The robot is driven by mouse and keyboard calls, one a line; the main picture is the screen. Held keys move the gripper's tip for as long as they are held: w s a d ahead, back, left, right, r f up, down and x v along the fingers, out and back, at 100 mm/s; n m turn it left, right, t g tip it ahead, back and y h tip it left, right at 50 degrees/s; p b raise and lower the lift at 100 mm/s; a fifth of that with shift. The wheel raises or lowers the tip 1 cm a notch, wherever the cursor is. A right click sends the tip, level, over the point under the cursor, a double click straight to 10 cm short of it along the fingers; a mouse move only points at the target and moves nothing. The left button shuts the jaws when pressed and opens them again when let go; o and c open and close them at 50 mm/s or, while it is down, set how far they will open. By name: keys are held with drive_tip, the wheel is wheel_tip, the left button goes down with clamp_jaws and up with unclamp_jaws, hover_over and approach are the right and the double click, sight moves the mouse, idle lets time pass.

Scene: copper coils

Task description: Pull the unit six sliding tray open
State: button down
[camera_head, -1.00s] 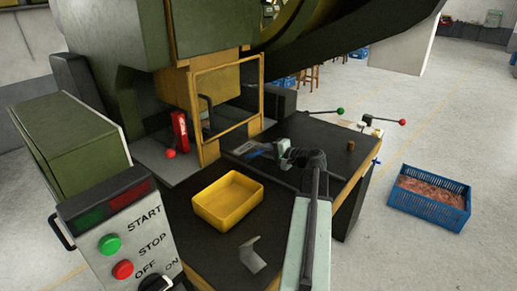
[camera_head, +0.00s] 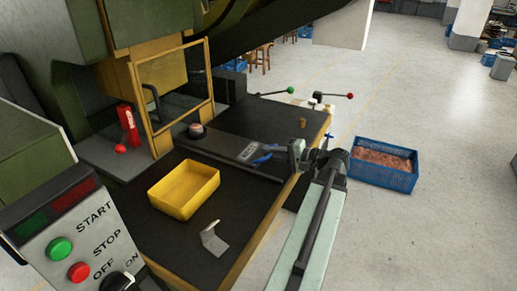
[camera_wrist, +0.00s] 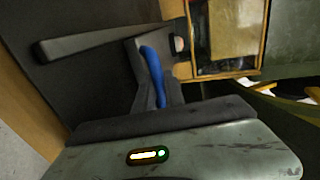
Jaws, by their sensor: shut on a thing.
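The sliding tray (camera_head: 222,145) is a long dark slide lying across the black table, reaching from the yellow-framed guard opening toward the table's right edge. It has a pale label plate and a blue handle (camera_head: 262,158) at its outer end. A small round coppery piece (camera_head: 197,130) sits near its inner end. My gripper (camera_head: 284,152) is at the tray's outer end, shut on the blue handle. The wrist view shows the blue handle (camera_wrist: 153,75) between the fingers. Any unit number on the label is too small to read.
A yellow bin (camera_head: 184,188) and a bent metal piece (camera_head: 213,238) lie on the table in front of the tray. The control box (camera_head: 75,225) stands at the left. A blue crate (camera_head: 383,168) of copper pieces is on the floor at right, with open floor around it.

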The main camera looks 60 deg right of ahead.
drive_tip(key=shift+f+v, duration=0.2)
drive_tip(key=shift+v, duration=0.85)
drive_tip(key=shift+s+a, duration=0.1)
drive_tip(key=shift+f, duration=0.1)
drive_tip(key=c, duration=1.4)
unclamp_jaws()
drive_tip(key=shift+s, duration=0.1)
drive_tip(key=p+v, duration=0.1)
drive_tip(key=v, duration=0.6)
drive_tip(key=shift+p, duration=0.3)
drive_tip(key=shift+s, duration=0.25)
